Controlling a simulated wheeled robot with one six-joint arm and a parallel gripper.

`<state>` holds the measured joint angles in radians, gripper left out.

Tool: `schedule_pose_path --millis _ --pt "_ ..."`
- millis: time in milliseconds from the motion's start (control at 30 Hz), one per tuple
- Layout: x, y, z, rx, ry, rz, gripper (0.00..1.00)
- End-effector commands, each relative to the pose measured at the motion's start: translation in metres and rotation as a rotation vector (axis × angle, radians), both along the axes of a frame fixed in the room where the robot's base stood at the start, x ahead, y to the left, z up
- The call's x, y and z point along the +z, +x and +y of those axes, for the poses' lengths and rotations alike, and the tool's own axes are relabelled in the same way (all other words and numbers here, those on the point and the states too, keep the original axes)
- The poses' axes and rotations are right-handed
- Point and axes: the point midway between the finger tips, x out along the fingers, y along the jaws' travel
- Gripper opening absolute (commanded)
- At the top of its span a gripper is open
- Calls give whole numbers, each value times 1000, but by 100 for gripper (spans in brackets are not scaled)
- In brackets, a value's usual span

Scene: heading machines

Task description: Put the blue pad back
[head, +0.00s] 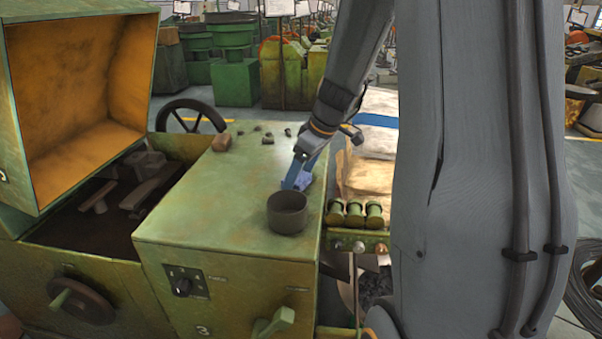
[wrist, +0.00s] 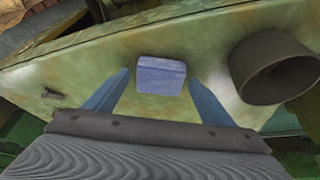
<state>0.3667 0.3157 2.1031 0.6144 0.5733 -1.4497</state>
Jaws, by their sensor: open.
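The blue pad (wrist: 161,75) is a small blue-grey block lying on the green machine top (head: 225,205). In the head view the pad (head: 306,181) is partly hidden behind my gripper. My gripper (wrist: 160,88) is open, with one blue finger on each side of the pad and visible gaps between. The fingertips are close to the pad, and I cannot tell if they reach its height. In the head view my gripper (head: 291,185) points down at the machine top, just behind a dark round cup.
The dark cup (head: 288,212) stands close in front of the pad; it also shows at right in the wrist view (wrist: 272,68). An open-lidded bin (head: 75,105) is left.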

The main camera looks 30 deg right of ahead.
Motion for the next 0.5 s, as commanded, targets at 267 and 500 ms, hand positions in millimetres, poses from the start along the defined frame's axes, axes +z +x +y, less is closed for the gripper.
schedule_pose_path --millis 267,500 --pt "25 -6 -6 -1 -1 -6 77" --pt "70 -22 -16 -1 -3 -5 77"
